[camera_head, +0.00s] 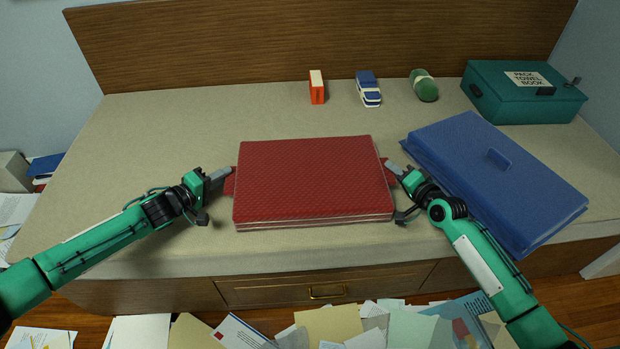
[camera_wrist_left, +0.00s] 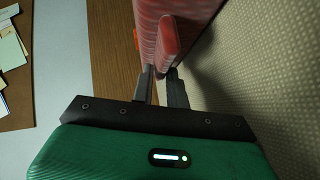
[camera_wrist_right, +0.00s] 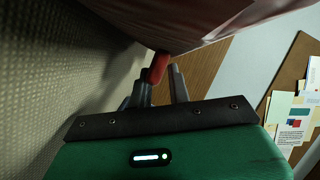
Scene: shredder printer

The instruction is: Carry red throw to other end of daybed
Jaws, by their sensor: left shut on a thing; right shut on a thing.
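The red throw (camera_head: 312,180) is a flat, folded, textured block in the middle of the daybed (camera_head: 130,150), with a red tab on its left and right sides. My left gripper (camera_head: 226,174) is shut on the left tab; the left wrist view shows the tab (camera_wrist_left: 170,40) between its fingers (camera_wrist_left: 160,85). My right gripper (camera_head: 396,168) is shut on the right tab; the right wrist view shows that tab (camera_wrist_right: 157,68) at its fingers (camera_wrist_right: 160,85). I cannot tell whether the throw rests on the daybed or hangs just above it.
A large blue folded item (camera_head: 500,175) lies close on the right. A teal box (camera_head: 500,95) stands at the back right. An orange-white box (camera_head: 317,88), a blue toy car (camera_head: 368,88) and a green roll (camera_head: 424,86) stand along the back. The daybed's left part is clear. Papers cover the floor in front.

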